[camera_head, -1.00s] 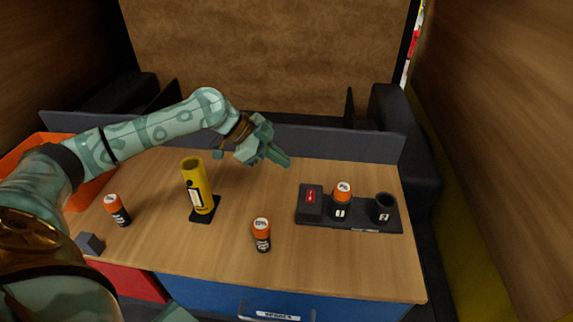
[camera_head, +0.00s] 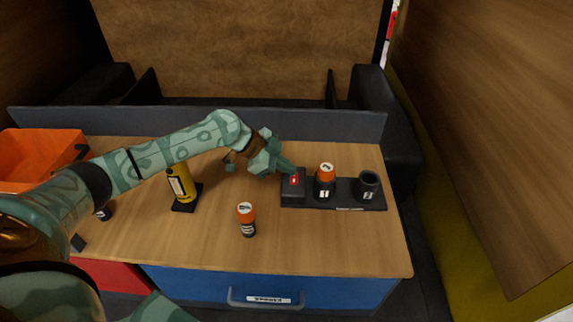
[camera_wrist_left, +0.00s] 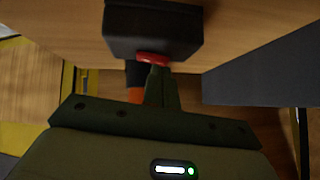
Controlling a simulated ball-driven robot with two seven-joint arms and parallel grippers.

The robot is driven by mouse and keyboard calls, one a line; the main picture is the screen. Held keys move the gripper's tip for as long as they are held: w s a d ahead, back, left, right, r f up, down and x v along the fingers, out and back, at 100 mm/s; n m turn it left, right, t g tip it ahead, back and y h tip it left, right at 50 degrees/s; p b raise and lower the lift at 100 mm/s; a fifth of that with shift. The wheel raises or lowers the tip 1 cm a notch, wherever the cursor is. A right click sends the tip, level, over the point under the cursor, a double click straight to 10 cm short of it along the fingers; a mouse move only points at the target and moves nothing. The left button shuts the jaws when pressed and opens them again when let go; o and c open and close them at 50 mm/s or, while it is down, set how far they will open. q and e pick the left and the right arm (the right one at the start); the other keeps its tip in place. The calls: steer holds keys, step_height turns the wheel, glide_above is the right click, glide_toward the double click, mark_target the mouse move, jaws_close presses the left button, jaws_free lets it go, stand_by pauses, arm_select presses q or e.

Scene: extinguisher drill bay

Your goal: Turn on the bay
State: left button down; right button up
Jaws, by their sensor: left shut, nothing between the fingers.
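The bay is a dark base (camera_head: 352,207) on the right half of the table. Its raised left block carries a red switch (camera_head: 293,181). An orange-capped canister (camera_head: 325,183) stands in slot 1, and the cup of slot 2 (camera_head: 368,187) looks empty. My left gripper (camera_head: 290,170) is shut and empty, its fingertips at the red switch. In the left wrist view the closed fingertips (camera_wrist_left: 158,72) meet the red switch (camera_wrist_left: 152,58) or lie just in front of it; I cannot tell whether it is pressed. My right gripper is not in view.
An orange-capped canister (camera_head: 247,219) stands at the table's front middle. A yellow extinguisher body (camera_head: 181,185) stands on a dark stand, partly behind my left arm. An orange bin (camera_head: 40,157) is at the far left. A grey low wall (camera_head: 330,125) runs along the back edge.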

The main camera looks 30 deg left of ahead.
arm_select(q)
steer(key=shift+a+f, duration=0.1)
steer(key=shift+f, duration=0.2)
steer(key=shift+s+d+p, duration=0.3)
steer(key=shift+s+p, duration=0.15)
steer(key=shift+p, duration=0.05)
steer(key=shift+s+d, duration=0.1)
steer(key=shift+s, duration=0.15)
steer(key=shift+s+a+r, duration=0.1)
steer(key=shift+a+r, duration=0.3)
steer(key=shift+r, duration=0.05)
steer(key=v, duration=1.5)
steer(key=shift+s+p, duration=0.15)
steer(key=shift+p, duration=0.3)
